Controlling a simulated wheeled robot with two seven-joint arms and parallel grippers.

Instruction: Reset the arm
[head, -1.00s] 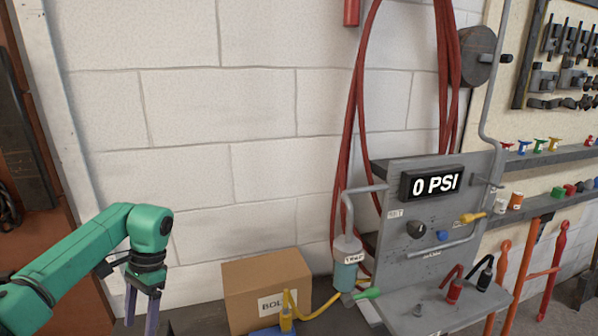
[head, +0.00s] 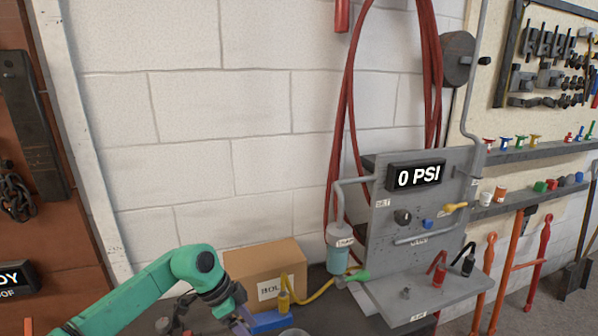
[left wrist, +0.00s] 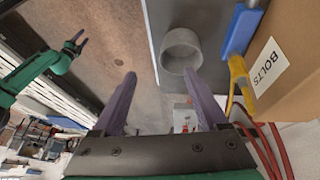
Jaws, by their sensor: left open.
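My left green arm comes in from the lower left of the head view, and my left gripper (head: 243,326) is low in front of the cardboard box, partly cut off by the bottom edge. In the left wrist view the two purple fingers of my left gripper (left wrist: 160,82) are wide apart with nothing between them. A grey round cup or ring (left wrist: 181,50) lies beyond the fingertips on a grey surface.
The cardboard box (head: 263,265) marked BOLTS stands by the wall, with a blue item (head: 270,320) and a yellow hooked part (head: 284,290) in front. A grey panel (head: 385,250) reads 0 PSI. Red hoses (head: 347,120) hang on the wall. Open wall space lies above the box.

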